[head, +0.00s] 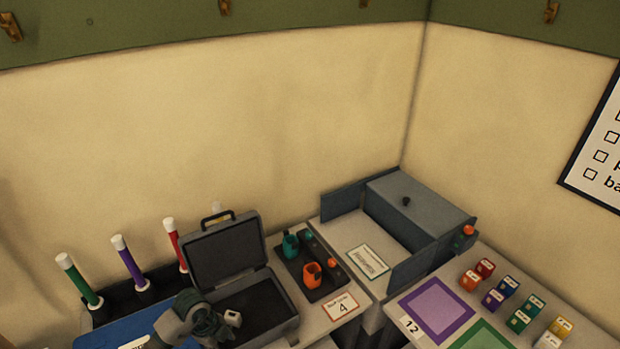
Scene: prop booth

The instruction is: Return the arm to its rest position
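My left gripper (222,325) is low in the head view, in front of the open grey case (228,250). Its arm comes in from the bottom left. Its fingers are dark and bunched against the dark case interior, so I cannot tell whether they are open or shut. A small pale block-like piece shows at its right side, and I cannot tell whether it is part of the gripper. My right gripper is not in view.
Green, purple and red white-capped sticks stand behind a blue surface (120,328). A dark tray (312,290) holds teal and orange items. A grey box (420,205) with open panels stands at the corner. Several coloured blocks (508,284) sit beside a purple square (437,310).

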